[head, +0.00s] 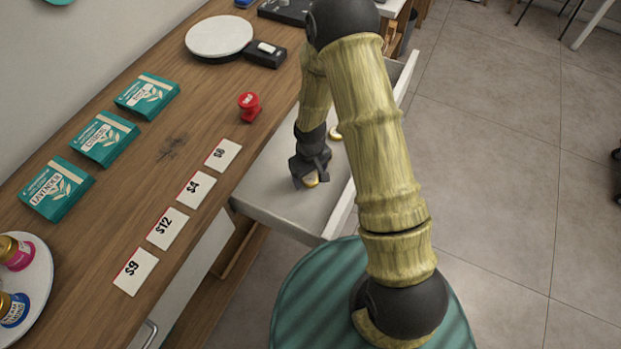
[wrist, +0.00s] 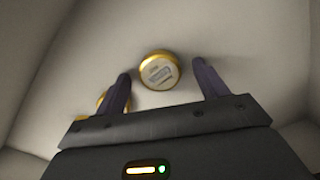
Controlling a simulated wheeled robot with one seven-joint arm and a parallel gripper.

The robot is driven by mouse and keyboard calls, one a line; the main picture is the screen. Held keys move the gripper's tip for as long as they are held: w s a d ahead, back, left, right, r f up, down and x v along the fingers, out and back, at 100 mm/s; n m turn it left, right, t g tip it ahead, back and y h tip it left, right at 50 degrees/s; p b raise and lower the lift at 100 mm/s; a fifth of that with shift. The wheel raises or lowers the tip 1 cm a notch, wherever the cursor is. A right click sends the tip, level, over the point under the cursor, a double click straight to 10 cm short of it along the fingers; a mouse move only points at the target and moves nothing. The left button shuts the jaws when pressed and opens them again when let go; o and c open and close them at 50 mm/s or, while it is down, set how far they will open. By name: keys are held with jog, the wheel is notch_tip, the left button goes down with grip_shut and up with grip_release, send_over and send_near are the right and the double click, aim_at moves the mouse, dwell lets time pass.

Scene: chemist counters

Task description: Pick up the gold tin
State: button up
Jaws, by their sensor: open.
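A round gold tin (wrist: 159,70) with a pale printed lid lies in the open drawer. In the wrist view it sits between the tips of my open gripper (wrist: 161,69), with space on both sides. A second gold item (wrist: 101,98) is partly hidden behind the left finger. In the head view my gripper (head: 311,181) points down into the drawer (head: 277,207), with a gold tin (head: 311,180) mostly hidden at its fingertips. Another gold-rimmed tin (head: 335,133) shows farther back in the drawer. I cannot tell the height of the fingers above the drawer floor.
The drawer walls stand close around my gripper. The wooden counter (head: 190,140) on the left holds several price cards, teal boxes (head: 103,138), a red stamp-like item (head: 249,106), a scale (head: 219,36) and a white tray of jars (head: 40,270). A teal round seat (head: 300,290) is below.

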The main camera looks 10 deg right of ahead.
jog(key=shift+f, duration=0.1)
dwell(0.4)
jog(key=c, duration=1.1)
jog(key=shift+o, duration=0.2)
notch_tip(320, 180, up, 10)
jog(key=shift+p, duration=0.4)
notch_tip(320, 180, up, 16)
jog(key=m+p, duration=0.6)
jog(key=p, duration=2.1)
send_over(311, 177)
jog(key=w+d, duration=0.3)
jog(key=d, duration=0.6)
jog(key=shift+w+a+f, duration=0.1)
jog(key=shift+w, duration=0.1)
